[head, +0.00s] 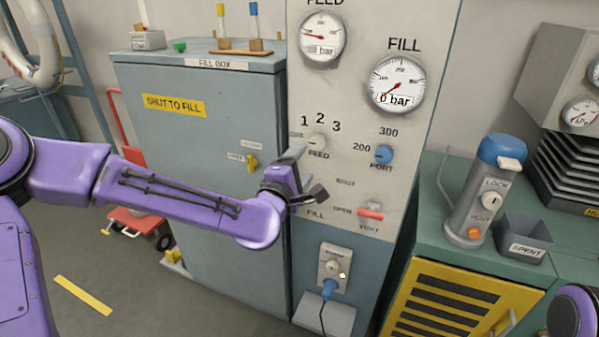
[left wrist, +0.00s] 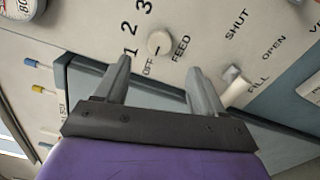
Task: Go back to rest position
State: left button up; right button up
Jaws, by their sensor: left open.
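My left arm, purple, reaches in from the left in the head view. My left gripper (head: 306,172) is in front of the fill panel (head: 350,265), near the FEED knob (head: 317,142). In the left wrist view the left gripper (left wrist: 160,85) is open with nothing between its two grey fingers. The FEED knob (left wrist: 159,43) shows just beyond the fingertips, apart from them, with OFF, 1, 2 and 3 marked around it. My right gripper is not in view; only a purple and black part of my own shows at the lower right of the head view.
The blue PORT knob (head: 383,154) and red VENT lever (head: 371,211) are on the panel. The FILL gauge (head: 396,84) reads 0 bar. The fill box (head: 205,120) stands left. A grey canister (head: 476,205) and SPENT bin (head: 524,240) stand on the green bench at right.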

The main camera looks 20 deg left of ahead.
pick_arm(q)
jog(key=shift+s, duration=0.5)
